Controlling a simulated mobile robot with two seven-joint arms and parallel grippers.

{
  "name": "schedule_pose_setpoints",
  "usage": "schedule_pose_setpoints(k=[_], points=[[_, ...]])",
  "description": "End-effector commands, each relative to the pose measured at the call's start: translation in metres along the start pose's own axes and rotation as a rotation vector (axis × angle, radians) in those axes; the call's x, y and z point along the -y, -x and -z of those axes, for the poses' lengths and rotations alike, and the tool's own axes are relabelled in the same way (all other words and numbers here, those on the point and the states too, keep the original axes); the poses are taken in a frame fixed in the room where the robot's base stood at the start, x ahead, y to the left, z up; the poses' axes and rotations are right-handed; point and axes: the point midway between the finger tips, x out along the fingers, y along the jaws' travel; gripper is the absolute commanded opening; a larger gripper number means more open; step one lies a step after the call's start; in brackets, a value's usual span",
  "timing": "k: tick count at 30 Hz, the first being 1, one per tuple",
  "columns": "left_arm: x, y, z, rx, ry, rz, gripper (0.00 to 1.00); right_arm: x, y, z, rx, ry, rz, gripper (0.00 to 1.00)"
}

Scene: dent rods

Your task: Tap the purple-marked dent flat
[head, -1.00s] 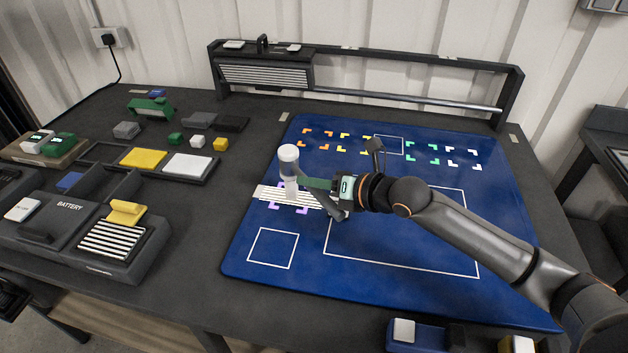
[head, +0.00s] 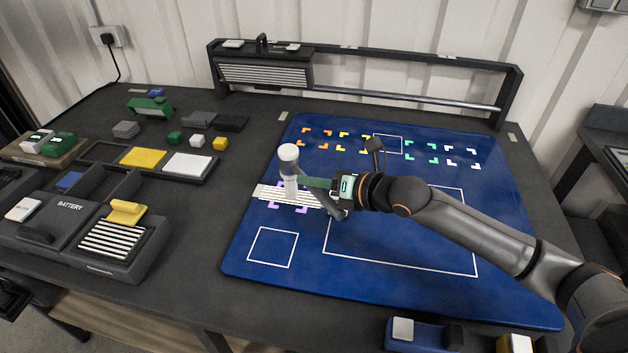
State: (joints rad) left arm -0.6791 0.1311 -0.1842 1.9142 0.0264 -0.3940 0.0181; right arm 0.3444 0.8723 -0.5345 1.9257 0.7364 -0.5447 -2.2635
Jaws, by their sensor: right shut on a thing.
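A white striped panel (head: 270,194) lies on the blue mat (head: 375,290). The dent itself is too small to make out, and the tool and gripper cover part of the panel. My left gripper is out of view.
Orange, yellow, green and white corner marks (head: 425,153) run along the mat's back. A dark rack (head: 265,73) stands behind. A battery box (head: 75,225), trays and small blocks crowd the left. The mat's front is clear. A blue holder (head: 428,335) sits at the front edge.

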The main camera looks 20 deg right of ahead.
Motion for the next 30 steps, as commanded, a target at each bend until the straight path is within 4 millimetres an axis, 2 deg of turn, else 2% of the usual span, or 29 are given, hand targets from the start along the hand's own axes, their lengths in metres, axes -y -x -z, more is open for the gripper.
schedule_pose_setpoints(k=[8, 23, 30], points=[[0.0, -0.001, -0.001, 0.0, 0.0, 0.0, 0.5, -0.001, 0.0, -0.001, 0.004, 0.001, -0.003, 0.0], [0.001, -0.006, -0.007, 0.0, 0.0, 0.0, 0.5, 0.01, -0.006, 0.013, -0.004, -0.001, 0.003, 0.0], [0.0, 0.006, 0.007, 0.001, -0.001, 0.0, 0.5, 0.0, 0.001, 0.001, -0.009, -0.001, 0.006, 0.0]])
